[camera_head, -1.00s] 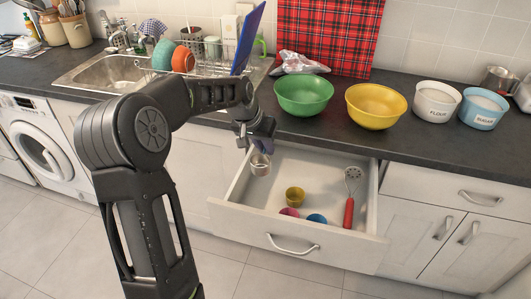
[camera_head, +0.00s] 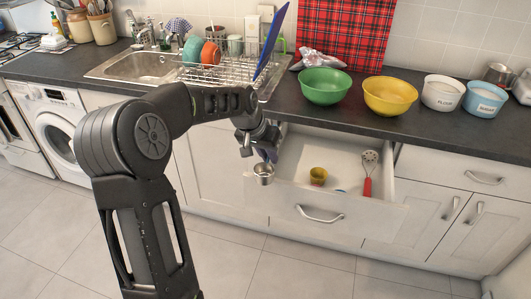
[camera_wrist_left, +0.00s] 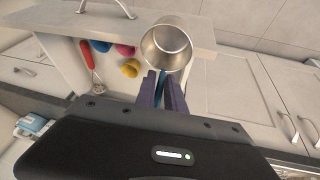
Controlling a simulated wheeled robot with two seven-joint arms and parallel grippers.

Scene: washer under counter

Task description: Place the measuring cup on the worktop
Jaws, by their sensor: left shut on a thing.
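A small metal measuring cup (camera_head: 264,174) hangs from my left gripper (camera_head: 268,156), in front of the left end of the open drawer (camera_head: 347,209). My left gripper is shut on it, and the wrist view shows the silver cup (camera_wrist_left: 167,46) just beyond the fingertips (camera_wrist_left: 162,78). The cup is above the drawer's front edge level, apart from the worktop (camera_head: 290,109). The worktop is the dark counter behind the drawer. My right gripper is not in either view.
The drawer holds a yellow cup (camera_head: 318,176), a blue cup partly hidden, and a red-handled skimmer (camera_head: 368,180). On the worktop stand a green bowl (camera_head: 325,86), a yellow bowl (camera_head: 390,96), flour (camera_head: 442,93) and sugar (camera_head: 485,100) pots. A dish rack (camera_head: 225,75) is left.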

